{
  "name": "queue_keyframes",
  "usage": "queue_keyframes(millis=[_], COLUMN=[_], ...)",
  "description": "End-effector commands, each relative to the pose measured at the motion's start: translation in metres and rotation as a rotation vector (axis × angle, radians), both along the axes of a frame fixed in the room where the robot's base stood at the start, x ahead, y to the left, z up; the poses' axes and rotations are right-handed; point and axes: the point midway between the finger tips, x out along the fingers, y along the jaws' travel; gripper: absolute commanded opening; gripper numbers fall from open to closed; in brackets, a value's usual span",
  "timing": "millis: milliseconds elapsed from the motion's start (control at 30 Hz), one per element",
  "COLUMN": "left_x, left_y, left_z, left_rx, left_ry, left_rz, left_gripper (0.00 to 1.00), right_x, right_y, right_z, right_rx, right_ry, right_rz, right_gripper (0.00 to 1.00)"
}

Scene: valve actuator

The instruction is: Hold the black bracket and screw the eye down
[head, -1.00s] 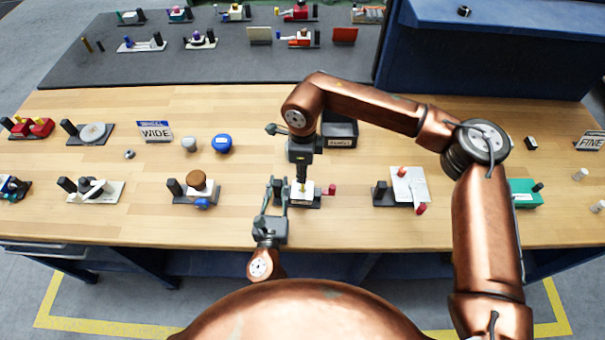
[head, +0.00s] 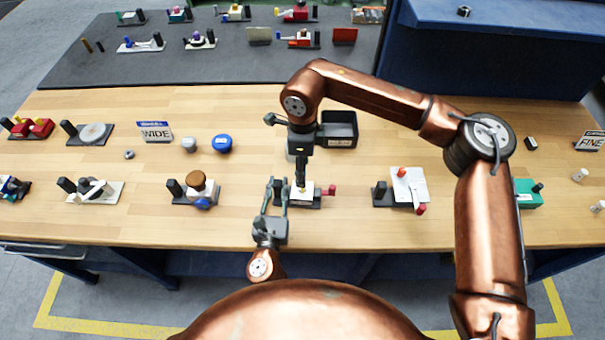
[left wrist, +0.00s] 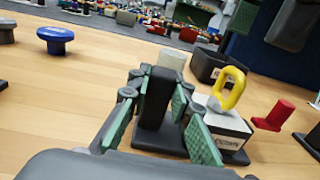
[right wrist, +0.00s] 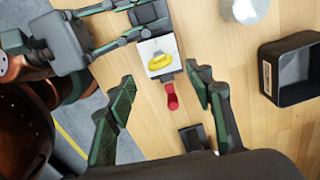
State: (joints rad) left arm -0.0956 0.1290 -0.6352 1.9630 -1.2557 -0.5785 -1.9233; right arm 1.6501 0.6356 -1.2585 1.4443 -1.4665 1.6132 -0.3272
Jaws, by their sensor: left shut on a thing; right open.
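The black bracket (left wrist: 157,98) stands upright on a dark base at the left end of the fixture. My left gripper (head: 277,188) is shut on it, with its green pads on either side in the left wrist view. The yellow eye (right wrist: 160,61) stands on a white block (left wrist: 222,128) beside the bracket. It appears as an upright loop (left wrist: 233,88) in the left wrist view. My right gripper (right wrist: 165,88) is open and empty, pointing down above the fixture. Its fingers are apart, with the eye beyond and between them, not gripped. The eye's thread is hidden.
A red knob (right wrist: 171,97) sticks out from the fixture's right side. A black open tray (right wrist: 300,80) and a grey cylinder (right wrist: 247,8) stand behind it. Other fixtures stand left (head: 197,183) and right (head: 408,182), with bare wood between.

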Motion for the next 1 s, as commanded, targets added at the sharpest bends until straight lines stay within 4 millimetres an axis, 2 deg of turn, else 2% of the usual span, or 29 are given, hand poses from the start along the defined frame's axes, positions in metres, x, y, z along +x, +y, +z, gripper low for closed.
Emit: queue_keyframes(millis=[33,200,400,567,800,1000], left_x=[0.000,0.000,0.000,0.000,0.000,0.000], left_y=[0.001,0.001,0.001,0.001,0.001,0.001], left_z=[-0.007,-0.007,-0.007,-0.007,-0.007,-0.007], left_rx=[0.001,0.001,0.001,0.001,0.001,0.001], left_ry=[0.013,0.013,0.013,0.013,0.013,0.013], left_rz=[0.002,0.002,0.002,0.002,0.001,0.001], left_gripper=[0.00,0.00,0.00,0.00,0.00,0.00], right_x=[0.001,0.000,0.000,-0.001,-0.001,-0.001], right_y=[0.000,0.000,0.000,-0.001,-0.001,-0.002], right_z=[0.012,0.047,0.074,0.082,0.083,0.082], right_rx=[0.002,0.001,0.000,0.000,0.000,0.007], right_ry=[-0.002,-0.002,-0.001,0.000,0.000,0.002], right_rz=[-0.001,-0.001,-0.001,-0.001,0.000,0.060], right_gripper=[0.48,0.48,0.48,0.48,0.48,0.34])
